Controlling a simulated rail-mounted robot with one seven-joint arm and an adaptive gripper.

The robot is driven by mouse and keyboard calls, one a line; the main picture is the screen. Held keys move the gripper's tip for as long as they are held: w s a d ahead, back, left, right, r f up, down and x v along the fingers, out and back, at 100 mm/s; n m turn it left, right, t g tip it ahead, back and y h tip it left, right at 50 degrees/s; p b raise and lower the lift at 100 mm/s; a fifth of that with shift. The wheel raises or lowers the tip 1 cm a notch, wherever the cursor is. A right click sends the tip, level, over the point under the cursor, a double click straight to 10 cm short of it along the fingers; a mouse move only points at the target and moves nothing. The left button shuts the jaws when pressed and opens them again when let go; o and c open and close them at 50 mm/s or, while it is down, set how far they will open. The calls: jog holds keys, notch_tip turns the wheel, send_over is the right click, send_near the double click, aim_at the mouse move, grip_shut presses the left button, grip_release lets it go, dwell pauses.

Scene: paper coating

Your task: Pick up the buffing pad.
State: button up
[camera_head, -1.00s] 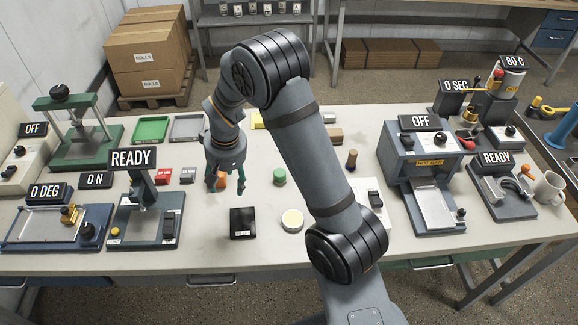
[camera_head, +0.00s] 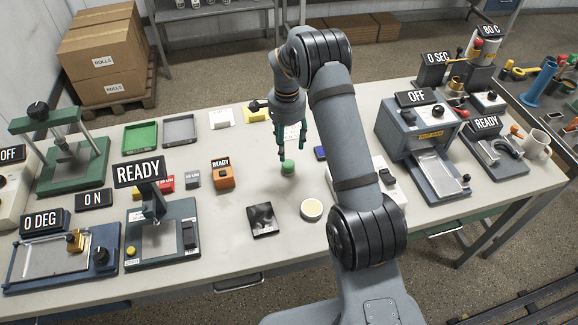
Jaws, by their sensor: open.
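No label marks the buffing pad, and I cannot tell for certain which object it is. A small green round piece (camera_head: 288,168) stands on the table near the middle. My gripper (camera_head: 292,152) points down just above and behind it in the picture, with its green fingers apart and nothing between them. I cannot tell the exact height gap. A round cream-topped disc (camera_head: 311,209) lies nearer the front, to the right of a black square block (camera_head: 263,219).
An orange device (camera_head: 222,175) marked READY stands left of my gripper. Green (camera_head: 140,136) and grey (camera_head: 180,129) trays lie at the back left. A blue-grey machine (camera_head: 418,130) marked OFF stands right. My arm hides part of the table's right middle.

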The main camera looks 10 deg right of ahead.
aim_at(289, 163)
notch_tip(289, 163, down, 2)
jog(key=shift+f, duration=0.1)
jog(key=shift+d+f+p, duration=0.1)
jog(key=shift+f+p, duration=0.25)
jog(key=f+p, duration=0.1)
jog(key=f, duration=0.1)
jog(key=f+p, duration=0.1)
jog(key=f, duration=0.1)
jog(key=shift+s+p, duration=0.3)
jog(key=shift+s, duration=0.1)
jog(key=shift+f, duration=0.65)
jog(key=c, duration=0.3)
jog(key=c, duration=0.8)
jog(key=shift+c, duration=0.2)
jog(key=shift+r, duration=0.1)
